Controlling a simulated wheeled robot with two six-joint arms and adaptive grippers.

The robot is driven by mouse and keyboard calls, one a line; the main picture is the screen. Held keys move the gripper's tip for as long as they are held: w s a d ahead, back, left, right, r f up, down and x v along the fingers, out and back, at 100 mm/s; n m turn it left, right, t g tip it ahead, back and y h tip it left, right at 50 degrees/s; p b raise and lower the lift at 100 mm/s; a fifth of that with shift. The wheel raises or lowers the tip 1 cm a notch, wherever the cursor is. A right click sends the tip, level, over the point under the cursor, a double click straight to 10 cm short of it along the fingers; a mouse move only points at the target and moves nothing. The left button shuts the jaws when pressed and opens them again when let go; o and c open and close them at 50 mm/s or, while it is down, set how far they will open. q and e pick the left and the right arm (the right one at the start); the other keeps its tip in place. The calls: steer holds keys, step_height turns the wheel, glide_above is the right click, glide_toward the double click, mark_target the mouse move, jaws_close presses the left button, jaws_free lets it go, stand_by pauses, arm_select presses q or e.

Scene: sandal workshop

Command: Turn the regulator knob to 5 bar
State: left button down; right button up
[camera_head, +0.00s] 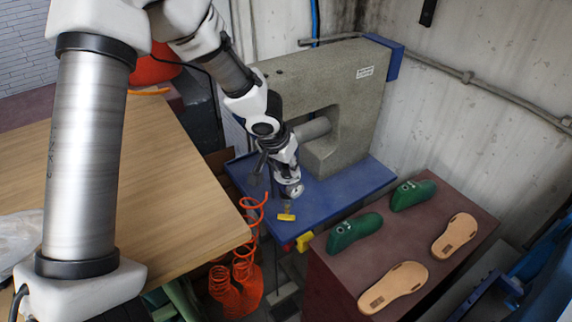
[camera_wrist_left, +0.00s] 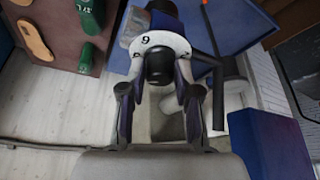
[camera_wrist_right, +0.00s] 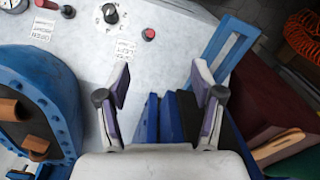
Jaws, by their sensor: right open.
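A round black knob (camera_wrist_left: 160,67) sits in the middle of a white dial ring in the left wrist view. A "6" shows on the ring; the other marks are too small or hidden to read, so I cannot tell the setting. My left gripper (camera_wrist_left: 160,92) is open, one finger to each side of the knob in the picture, with gaps between. In the head view my left gripper (camera_head: 288,180) is over the blue press table, and I cannot make out the knob there. My right gripper (camera_wrist_right: 160,82) is open and empty, seen only in the right wrist view.
A grey press (camera_head: 350,85) stands on the blue table (camera_head: 345,194). A brown table (camera_head: 440,281) with green lasts and tan soles is to its right. A wooden table (camera_head: 180,185) is at left, near an orange coiled hose (camera_head: 243,270). A panel with another black knob (camera_wrist_right: 110,14) faces my right gripper.

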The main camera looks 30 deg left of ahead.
arm_select(q)
steer(key=shift+f+m, duration=0.1)
steer(key=shift+m, duration=0.2)
steer(key=c, duration=0.8)
jaws_free()
steer(key=shift+w, duration=0.2)
steer(key=v, duration=1.1)
steer(key=shift+s+a+r, duration=0.1)
steer(key=shift+r, duration=0.3)
